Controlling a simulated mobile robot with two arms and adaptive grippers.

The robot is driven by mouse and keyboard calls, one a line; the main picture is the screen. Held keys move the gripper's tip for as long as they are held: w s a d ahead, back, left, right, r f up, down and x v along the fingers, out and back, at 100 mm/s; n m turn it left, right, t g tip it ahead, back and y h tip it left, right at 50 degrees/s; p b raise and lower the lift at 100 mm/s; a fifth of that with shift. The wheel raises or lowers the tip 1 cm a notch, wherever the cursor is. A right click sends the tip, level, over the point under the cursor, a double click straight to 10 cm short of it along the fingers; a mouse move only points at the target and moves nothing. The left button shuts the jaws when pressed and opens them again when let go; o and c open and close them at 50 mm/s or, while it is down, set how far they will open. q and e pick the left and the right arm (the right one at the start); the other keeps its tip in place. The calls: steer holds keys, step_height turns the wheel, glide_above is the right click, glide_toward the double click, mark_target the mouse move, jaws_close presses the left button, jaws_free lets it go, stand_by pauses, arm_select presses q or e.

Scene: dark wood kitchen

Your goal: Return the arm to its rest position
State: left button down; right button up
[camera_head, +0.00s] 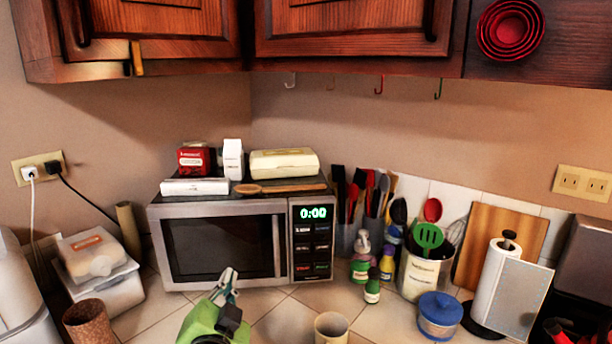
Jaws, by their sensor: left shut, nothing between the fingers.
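My left gripper (226,284) shows at the bottom centre-left, in front of the microwave (221,247). Its fingers point up and are together, with nothing held between them. A green part with a dark piece shows just below the fingers. The rest of this arm runs out of the bottom of the picture. The microwave door is closed and its display reads 0:00. I cannot make out my right gripper.
A brown cup (88,322) stands left of my gripper and a beige cup (331,327) stands right of it. A blue-lidded container (438,314), small bottles and a paper towel roll (501,281) stand further right. Dark wood cabinets (352,30) hang above.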

arm_select(q)
steer(key=s+a+f+n+g, duration=0.2)
steer(key=s+f+g, duration=0.2)
steer(key=s+f, duration=0.5)
steer(key=s+a+f+n+g, duration=0.2)
steer(key=s+a+f+g, duration=0.3)
steer(key=f, duration=0.7)
steer(key=s+d+f+n+g+h, duration=0.1)
steer(key=s+f+g, duration=0.25)
steer(key=s, duration=0.65)
steer(key=s+d+f+g+h, duration=0.15)
steer(key=s+f, duration=0.35)
steer(key=s, duration=0.5)
step_height(320, 180, down, 28)
steer(key=s+r+g, duration=0.1)
steer(key=s, duration=0.2)
steer(key=s+a+f+g, duration=0.1)
steer(key=s+a+f, duration=0.2)
steer(key=s+f, duration=1.2)
steer(key=shift+s+a+f+y, duration=0.15)
steer(key=shift+s+a+y, duration=0.05)
steer(key=shift+s+y, duration=0.25)
